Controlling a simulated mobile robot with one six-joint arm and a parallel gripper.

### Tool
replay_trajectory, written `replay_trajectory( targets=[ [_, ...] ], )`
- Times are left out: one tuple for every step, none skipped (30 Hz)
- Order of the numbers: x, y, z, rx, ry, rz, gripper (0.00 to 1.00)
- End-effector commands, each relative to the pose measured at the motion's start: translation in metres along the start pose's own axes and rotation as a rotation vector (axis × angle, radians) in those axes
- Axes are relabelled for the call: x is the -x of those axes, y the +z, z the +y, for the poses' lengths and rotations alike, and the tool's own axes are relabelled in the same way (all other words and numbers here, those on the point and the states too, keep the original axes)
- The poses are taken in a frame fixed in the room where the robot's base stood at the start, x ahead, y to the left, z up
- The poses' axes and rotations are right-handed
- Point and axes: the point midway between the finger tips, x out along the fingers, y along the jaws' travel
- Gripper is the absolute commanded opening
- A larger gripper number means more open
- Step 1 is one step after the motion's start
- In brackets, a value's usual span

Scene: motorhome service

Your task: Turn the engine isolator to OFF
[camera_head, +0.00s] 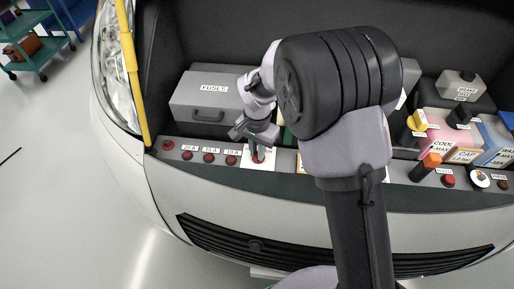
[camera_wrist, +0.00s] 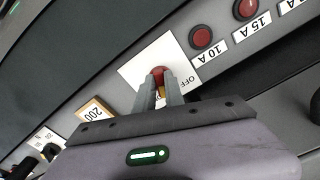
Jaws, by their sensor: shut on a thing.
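The engine isolator is a red knob (camera_wrist: 158,74) on a white plate (camera_wrist: 150,62) on the grey panel along the front of the engine bay. Part of an "OFF" label shows on the plate beside the fingers in the wrist view. My gripper (camera_wrist: 165,88) is shut on the red knob, one finger on each side. In the head view my gripper (camera_head: 260,148) points down at the white plate (camera_head: 257,163), and the knob is mostly hidden. The knob's exact angle cannot be told.
Red buttons marked 20 A, 15 A (camera_head: 208,157) and 10 A (camera_head: 231,160) sit left of the plate. A grey FUSES box (camera_head: 205,103) stands behind. Coolant and cap containers (camera_head: 440,150) with coloured caps are at right.

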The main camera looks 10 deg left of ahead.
Motion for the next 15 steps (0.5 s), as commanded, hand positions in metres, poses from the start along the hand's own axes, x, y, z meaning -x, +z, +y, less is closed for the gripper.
replay_trajectory(
  targets=[
    [0.0029,-0.0002,0.0002,0.041,0.000,0.000,0.00],
    [0.0029,-0.0002,0.0004,0.070,0.000,0.000,0.00],
    [0.0029,-0.0003,0.0007,0.108,0.000,0.000,0.00],
    [0.0029,-0.0004,0.0008,0.137,0.000,0.001,0.00],
    [0.0029,-0.0005,0.0010,0.165,0.000,0.001,0.00],
    [0.0027,-0.0005,0.0012,0.204,0.000,0.001,0.00],
    [0.0027,-0.0004,0.0015,0.232,0.000,0.000,0.00],
    [0.0026,-0.0004,0.0017,0.260,0.000,0.000,0.00],
    [0.0026,-0.0004,0.0020,0.298,0.000,0.000,0.00],
    [0.0026,-0.0005,0.0021,0.327,0.000,0.000,0.00],
    [0.0027,-0.0006,0.0022,0.355,0.000,0.000,0.00],
    [0.0028,-0.0008,0.0024,0.393,-0.001,0.001,0.00],
    [0.0028,-0.0009,0.0025,0.421,-0.001,0.001,0.00],
    [0.0028,-0.0009,0.0027,0.450,-0.001,0.001,0.00],
    [0.0028,-0.0010,0.0030,0.487,-0.001,0.000,0.00]
  ],
)
